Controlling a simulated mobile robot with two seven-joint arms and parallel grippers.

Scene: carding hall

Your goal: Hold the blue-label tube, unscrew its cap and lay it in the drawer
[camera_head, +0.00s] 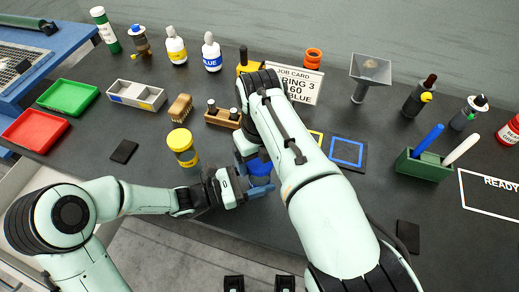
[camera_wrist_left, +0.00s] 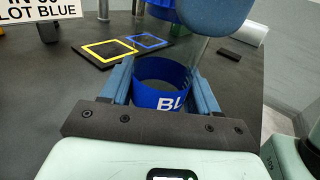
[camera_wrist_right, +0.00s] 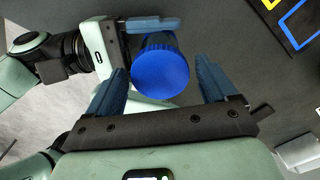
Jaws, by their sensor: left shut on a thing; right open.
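The blue-label tube stands between the fingers of my left gripper (camera_head: 232,187), which is shut on it. In the left wrist view, its blue label (camera_wrist_left: 160,98) with white letters sits between the two fingers, with clear wall above. The round blue cap (camera_wrist_right: 160,72) is on top; it also shows in the head view (camera_head: 259,168), partly hidden by my right arm. My right gripper (camera_wrist_right: 165,85) is open above the cap, its fingers on either side and apart from it. I cannot make out the drawer clearly.
A blue-outlined square (camera_head: 347,152) and a green holder with pens (camera_head: 424,166) lie right. Red (camera_head: 35,130) and green trays (camera_head: 68,97) are far left.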

